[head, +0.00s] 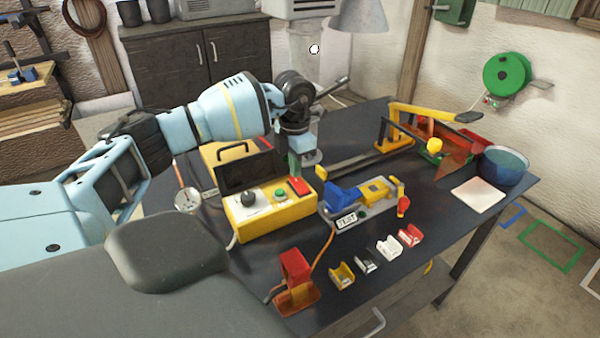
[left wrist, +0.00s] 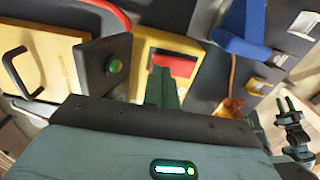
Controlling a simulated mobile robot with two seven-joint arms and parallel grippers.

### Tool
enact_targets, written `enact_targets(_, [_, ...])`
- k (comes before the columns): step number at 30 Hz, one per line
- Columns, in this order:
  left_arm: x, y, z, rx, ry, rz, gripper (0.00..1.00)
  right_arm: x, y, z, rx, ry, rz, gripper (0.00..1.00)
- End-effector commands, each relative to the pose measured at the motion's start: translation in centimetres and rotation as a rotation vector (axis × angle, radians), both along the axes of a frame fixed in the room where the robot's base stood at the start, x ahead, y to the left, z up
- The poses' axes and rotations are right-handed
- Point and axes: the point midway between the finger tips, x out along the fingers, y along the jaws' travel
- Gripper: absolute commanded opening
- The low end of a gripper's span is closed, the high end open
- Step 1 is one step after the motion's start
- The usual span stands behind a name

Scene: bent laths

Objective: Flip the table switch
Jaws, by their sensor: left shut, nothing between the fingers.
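A yellow switch box (head: 270,222) stands on the dark table, with a black knob, a green button and a red switch (head: 299,186) on its top. My left gripper (head: 295,174) points down at the red switch, its greenish fingers together with nothing between them. In the left wrist view the shut fingers (left wrist: 162,84) overlap the red switch (left wrist: 184,65) on the yellow box (left wrist: 145,48). I cannot tell whether the tips touch the switch, and they partly hide it. My right gripper is not in the head view.
A grey test fixture (head: 360,212) with a blue clamp stands right of the box. Several small coloured holders (head: 388,246) and a red-orange stand (head: 296,268) are in front. A blue bowl (head: 503,166) sits at the table's right end (head: 455,210), which has some bare room.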

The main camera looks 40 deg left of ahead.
Motion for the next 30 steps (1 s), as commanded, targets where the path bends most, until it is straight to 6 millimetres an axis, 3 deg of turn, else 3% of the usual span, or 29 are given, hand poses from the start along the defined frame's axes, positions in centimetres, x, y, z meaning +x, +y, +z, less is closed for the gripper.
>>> enact_targets(12, [0.0, 0.0, -0.6, 0.000, 0.000, 0.000, 0.00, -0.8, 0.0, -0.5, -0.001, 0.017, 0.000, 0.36])
enact_targets(30, [0.0, 0.0, -1.4, 0.000, 0.000, 0.000, 0.00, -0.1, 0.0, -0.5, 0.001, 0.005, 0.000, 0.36])
